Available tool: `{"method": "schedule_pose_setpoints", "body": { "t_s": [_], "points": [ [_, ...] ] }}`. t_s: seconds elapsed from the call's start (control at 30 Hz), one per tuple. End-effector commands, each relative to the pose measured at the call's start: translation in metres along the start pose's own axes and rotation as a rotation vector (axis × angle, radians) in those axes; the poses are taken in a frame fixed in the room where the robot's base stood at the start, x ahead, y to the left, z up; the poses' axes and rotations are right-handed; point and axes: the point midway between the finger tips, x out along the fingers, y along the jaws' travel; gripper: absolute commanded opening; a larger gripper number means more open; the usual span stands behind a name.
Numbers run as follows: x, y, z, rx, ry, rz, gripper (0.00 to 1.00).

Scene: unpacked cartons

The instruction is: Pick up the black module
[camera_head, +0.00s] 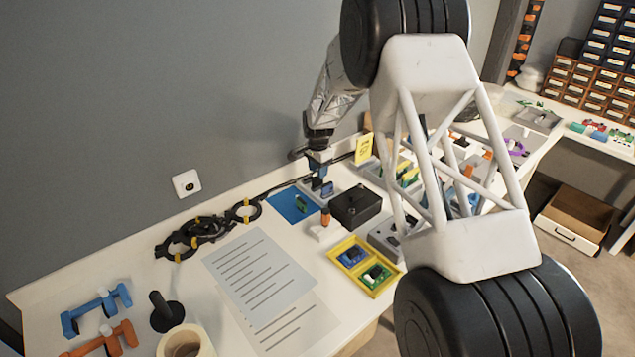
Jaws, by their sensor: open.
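A black box-shaped module (355,207) sits on the white workbench, right of the blue mat. It is the only clear match for the black module in the head camera view. My gripper (321,188) is small in this view, at the end of the arm reaching down near the back wall. It is open, above and behind the module and a little to its left, by the far edge of the blue mat (284,206). The space between its fingers is too small to make out. My own arm link covers the bench to the right of the module.
Black cables (205,229) lie left.

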Motion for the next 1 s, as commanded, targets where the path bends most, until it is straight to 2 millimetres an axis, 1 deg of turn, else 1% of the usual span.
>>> {"method": "schedule_pose_setpoints", "body": {
  "t_s": [0.27, 0.37, 0.73, 0.83, 1.0],
  "points": [
    [0.002, 0.0, 0.0, 0.0, 0.0, 0.001, 0.41],
    [0.007, 0.0, 0.0, 0.0, -0.001, 0.002, 0.41],
    [0.046, -0.002, 0.001, 0.0, -0.001, 0.002, 0.41],
    [0.051, -0.003, 0.001, 0.0, 0.0, 0.001, 0.41],
    [0.052, -0.003, 0.001, 0.0, 0.0, 0.0, 0.41]
  ]
}}
